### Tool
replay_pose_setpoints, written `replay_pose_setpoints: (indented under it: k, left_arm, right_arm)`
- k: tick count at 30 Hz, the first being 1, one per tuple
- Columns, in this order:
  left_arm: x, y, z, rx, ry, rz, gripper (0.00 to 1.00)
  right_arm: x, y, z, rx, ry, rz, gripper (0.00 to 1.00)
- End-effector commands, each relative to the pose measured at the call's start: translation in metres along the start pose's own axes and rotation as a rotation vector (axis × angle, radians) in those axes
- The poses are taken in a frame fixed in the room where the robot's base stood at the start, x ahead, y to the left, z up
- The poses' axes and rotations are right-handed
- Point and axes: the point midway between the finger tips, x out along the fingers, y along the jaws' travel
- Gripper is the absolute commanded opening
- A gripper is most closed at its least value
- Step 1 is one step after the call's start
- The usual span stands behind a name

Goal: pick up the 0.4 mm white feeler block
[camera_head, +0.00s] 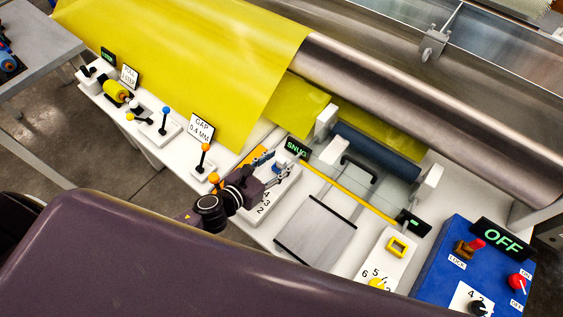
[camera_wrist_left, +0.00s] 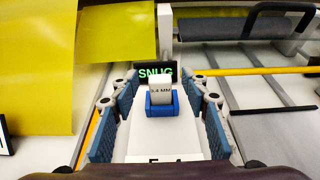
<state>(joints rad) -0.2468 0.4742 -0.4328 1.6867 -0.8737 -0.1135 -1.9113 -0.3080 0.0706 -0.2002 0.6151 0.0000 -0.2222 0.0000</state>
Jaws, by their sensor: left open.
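The white feeler block (camera_wrist_left: 160,91) stands upright in a small blue holder (camera_wrist_left: 160,109) in the left wrist view. Its label is partly legible and ends in "4 MM". My left gripper (camera_wrist_left: 161,120) is open, with one blue-padded finger on each side of the holder and a gap on both sides. In the head view my left gripper (camera_head: 270,166) reaches over the numbered white strip beside the SNUG display (camera_head: 296,149). There the fingers largely hide the block. My right gripper is not in view.
A sign reading "GAP 0.4 MM" (camera_head: 201,129) stands to the left, near an orange-knobbed lever (camera_head: 204,158). A yellow bar (camera_head: 350,195) and a grey plate (camera_head: 316,234) lie to the right. A blue control box (camera_head: 450,262) with an OFF display is at the lower right.

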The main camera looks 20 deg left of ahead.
Motion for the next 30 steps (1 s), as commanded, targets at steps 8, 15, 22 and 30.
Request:
replay_pose_setpoints:
  k: [8, 15, 22, 30]
  left_arm:
    - [0.020, 0.000, 0.000, -0.001, 0.000, 0.000, 0.42]
    - [0.020, 0.000, 0.000, 0.000, 0.000, 0.000, 0.37]
    - [0.020, 0.000, 0.000, 0.000, 0.000, 0.000, 0.11]
    - [0.020, 0.000, 0.000, 0.000, 0.000, 0.000, 0.00]
  right_arm:
    - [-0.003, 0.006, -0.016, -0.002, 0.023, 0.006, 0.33]
    - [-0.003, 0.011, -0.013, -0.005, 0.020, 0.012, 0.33]
    - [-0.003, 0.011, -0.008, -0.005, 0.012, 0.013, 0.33]
    - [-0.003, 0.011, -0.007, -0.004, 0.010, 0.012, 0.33]
